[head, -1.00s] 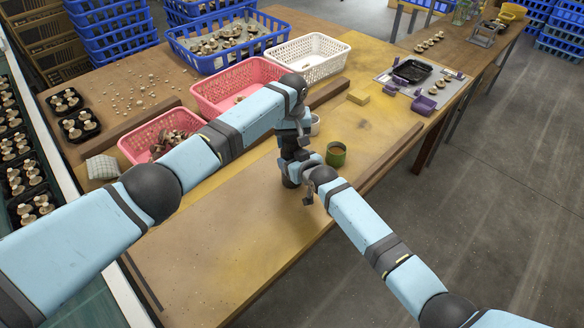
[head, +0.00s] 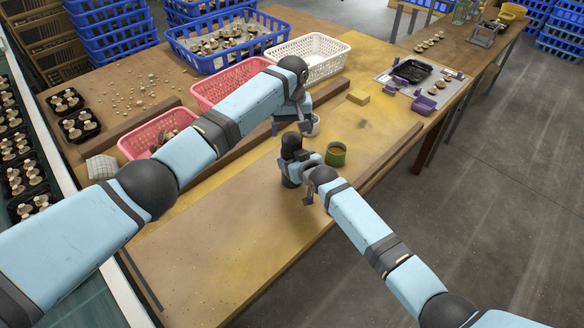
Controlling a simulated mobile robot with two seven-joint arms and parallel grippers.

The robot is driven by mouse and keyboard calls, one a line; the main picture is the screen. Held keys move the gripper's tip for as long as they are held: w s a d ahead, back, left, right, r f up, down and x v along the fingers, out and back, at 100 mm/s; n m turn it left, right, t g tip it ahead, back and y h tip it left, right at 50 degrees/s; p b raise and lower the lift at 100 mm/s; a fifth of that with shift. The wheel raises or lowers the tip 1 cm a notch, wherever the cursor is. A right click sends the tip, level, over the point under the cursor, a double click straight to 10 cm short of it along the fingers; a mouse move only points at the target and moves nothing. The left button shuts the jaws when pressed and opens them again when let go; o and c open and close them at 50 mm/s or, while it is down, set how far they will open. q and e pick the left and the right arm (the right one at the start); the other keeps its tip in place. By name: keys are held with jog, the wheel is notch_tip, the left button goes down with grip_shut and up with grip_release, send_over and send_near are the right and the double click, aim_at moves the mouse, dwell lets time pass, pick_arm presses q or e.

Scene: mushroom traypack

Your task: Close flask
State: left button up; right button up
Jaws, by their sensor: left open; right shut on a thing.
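The dark flask (head: 290,169) stands upright on the table in the middle of the head view. A black rounded piece (head: 291,142) sits on its top and looks like the lid; how tightly it sits cannot be told. My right gripper (head: 301,162) is shut on the flask from the right side, partly covering it.
A green cup (head: 336,155) with brown contents stands just right of the flask. Pink baskets (head: 205,91), a white basket (head: 337,61) and a blue crate (head: 185,54) line the back. A yellow sponge (head: 358,97) lies further right. The table's front part is clear.

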aim_at(292, 138)
pick_arm(q)
jog(key=shift+c, duration=0.5)
notch_tip(292, 138, up, 2)
jog(key=shift+d+r+n, duration=0.15)
jog(key=shift+r+n, duration=0.1)
jog(key=shift+n, duration=0.85)
jog(key=shift+r+n, duration=0.5)
jog(key=shift+n, duration=0.1)
jog(key=shift+f, duration=0.1)
jog(key=shift+f, duration=3.9)
